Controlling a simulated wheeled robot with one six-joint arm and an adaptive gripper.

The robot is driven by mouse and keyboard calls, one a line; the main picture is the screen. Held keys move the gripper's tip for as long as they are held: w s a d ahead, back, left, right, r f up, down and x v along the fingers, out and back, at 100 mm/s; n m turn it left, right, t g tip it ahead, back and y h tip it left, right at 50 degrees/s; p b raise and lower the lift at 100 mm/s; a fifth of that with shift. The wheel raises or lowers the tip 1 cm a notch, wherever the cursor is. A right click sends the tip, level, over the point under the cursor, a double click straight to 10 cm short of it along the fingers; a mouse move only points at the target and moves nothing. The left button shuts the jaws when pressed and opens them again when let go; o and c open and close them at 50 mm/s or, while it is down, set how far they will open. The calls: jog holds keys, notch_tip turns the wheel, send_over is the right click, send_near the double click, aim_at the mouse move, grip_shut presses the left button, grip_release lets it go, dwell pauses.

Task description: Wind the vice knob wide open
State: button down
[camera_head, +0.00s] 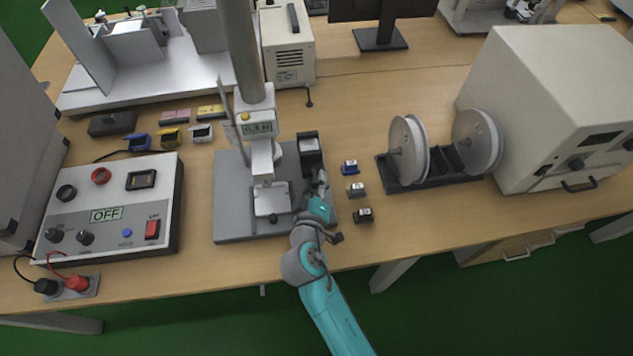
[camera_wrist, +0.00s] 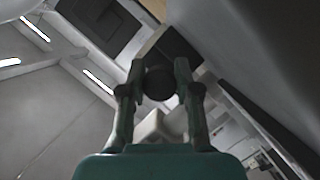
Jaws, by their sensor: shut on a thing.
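My gripper (camera_head: 322,184) is at the right side of the force tester, over the edge of its grey base plate (camera_head: 232,208). In the wrist view my gripper (camera_wrist: 158,88) has its two fingers on either side of a dark round knob (camera_wrist: 159,82), shut on it. A small metal vice-like block (camera_head: 271,201) sits on the base plate below the tester's head. A dark block with a light top (camera_head: 309,145) stands just beyond my gripper. In the head view the knob is hidden by my gripper, so I cannot tell how far the vice jaws are apart.
The tester's column (camera_head: 243,50) and its display (camera_head: 257,128), reading about 0.3 N, rise left of my gripper. Small blocks, one blue (camera_head: 350,167), stand close on the right. A spool stand (camera_head: 437,186) is farther right. A control box (camera_head: 108,207) reading OFF is left.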

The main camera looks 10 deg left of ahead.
jog(key=shift+n+t+h, duration=0.3)
jog(key=shift+n, duration=0.5)
jog(key=c, duration=0.8)
grip_release()
jog(key=shift+s, duration=0.1)
jog(key=s, duration=0.4)
jog(key=s+r, duration=0.1)
jog(key=s, duration=0.2)
jog(key=s+r, duration=0.1)
jog(key=s, duration=0.3)
jog(key=shift+s+a, duration=0.25)
jog(key=shift+s, duration=0.05)
